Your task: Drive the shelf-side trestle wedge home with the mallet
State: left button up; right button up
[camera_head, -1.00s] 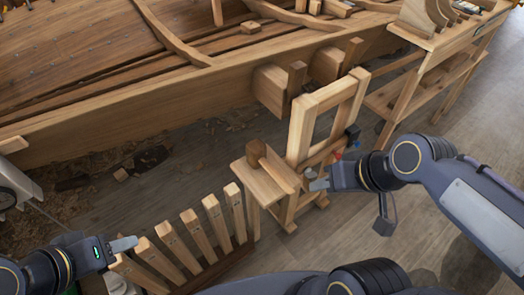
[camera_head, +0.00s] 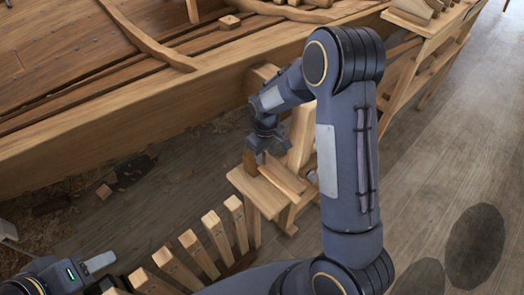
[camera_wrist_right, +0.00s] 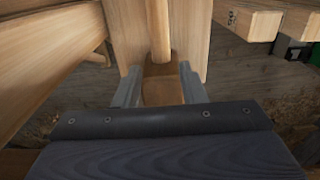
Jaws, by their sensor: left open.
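The mallet's wooden head (camera_head: 250,163) is on the small wooden stand, with its pale handle (camera_head: 283,180) lying toward the lower right. My right gripper (camera_head: 262,150) reaches down over the head. In the right wrist view the brown mallet head (camera_wrist_right: 163,85) lies between my two fingers, close to both; whether they grip it I cannot tell. The trestle wedges by the hull are hidden behind my right arm; one trestle block end (camera_head: 262,76) shows. My left gripper (camera_head: 100,263) is open and empty at the lower left.
The small stand (camera_head: 250,187) sits beside an upright wooden frame (camera_head: 301,135), partly behind my arm. A row of wooden slats (camera_head: 198,250) stands in front. The hull (camera_head: 120,130) runs along the back. A shelf bench (camera_head: 410,75) is at upper right. Floor to the right is clear.

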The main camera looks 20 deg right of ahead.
aim_at(265, 168)
jog(key=shift+f+b, duration=3.25)
jog(key=shift+f, duration=1.15)
grip_shut()
jog(key=shift+r, duration=0.35)
jog(key=shift+r+p, duration=0.3)
jog(key=shift+p, duration=0.15)
notch_tip(265, 168, up, 8)
jog(key=p, duration=0.6)
jog(key=shift+r, duration=0.1)
